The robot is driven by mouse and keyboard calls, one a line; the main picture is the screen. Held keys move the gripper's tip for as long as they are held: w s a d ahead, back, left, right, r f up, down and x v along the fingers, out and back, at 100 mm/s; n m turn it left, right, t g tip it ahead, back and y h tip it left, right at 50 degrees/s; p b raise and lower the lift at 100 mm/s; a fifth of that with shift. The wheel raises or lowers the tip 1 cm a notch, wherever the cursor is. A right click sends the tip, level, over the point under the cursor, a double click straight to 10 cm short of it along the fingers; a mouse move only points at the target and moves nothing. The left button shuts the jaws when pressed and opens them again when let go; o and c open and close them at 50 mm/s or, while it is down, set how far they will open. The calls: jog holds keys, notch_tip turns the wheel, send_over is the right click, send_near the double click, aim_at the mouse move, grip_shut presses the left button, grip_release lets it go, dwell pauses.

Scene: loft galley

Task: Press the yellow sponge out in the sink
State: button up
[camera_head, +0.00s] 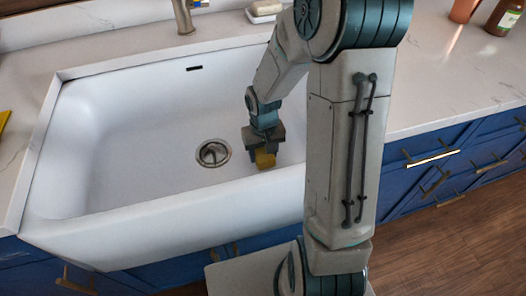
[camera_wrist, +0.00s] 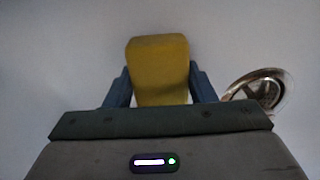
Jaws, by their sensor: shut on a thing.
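The yellow sponge (camera_head: 265,160) is between the fingers of my gripper (camera_head: 264,150), low inside the white sink (camera_head: 120,140). In the wrist view the sponge (camera_wrist: 158,68) stands out beyond both dark fingers of my gripper (camera_wrist: 160,90), which are shut on its sides. In the head view the sponge is just right of the round metal drain (camera_head: 213,153); the drain also shows in the wrist view (camera_wrist: 262,90). I cannot tell whether the sponge touches the sink floor. My arm hides the sink's right part.
A faucet (camera_head: 184,14) stands behind the sink. A soap dish (camera_head: 264,12) with a pale bar is at the back. A jar (camera_head: 504,16) and an orange-brown cup (camera_head: 463,10) stand at the far right of the counter (camera_head: 450,75). A yellow item (camera_head: 4,121) lies at the left edge.

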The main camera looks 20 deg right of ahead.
aim_at(263, 151)
jog(key=shift+f+b, duration=0.55)
jog(key=shift+f, duration=0.1)
dwell(0.6)
jog(key=shift+s+f, duration=0.2)
jog(key=shift+s, duration=0.05)
dwell(1.8)
jog(key=r+p, duration=0.2)
jog(key=r, duration=0.1)
jog(key=r+p, duration=0.3)
jog(key=r, duration=0.1)
jog(key=r+p, duration=0.3)
jog(key=shift+w+r, duration=0.2)
jog(key=shift+w, duration=0.05)
jog(key=shift+f, duration=0.2)
dwell(0.6)
notch_tip(263, 151, down, 8)
jog(key=b, duration=0.7)
jog(key=shift+f, duration=0.2)
jog(key=shift+f+b, duration=0.55)
jog(key=shift+f, duration=0.05)
dwell(0.8)
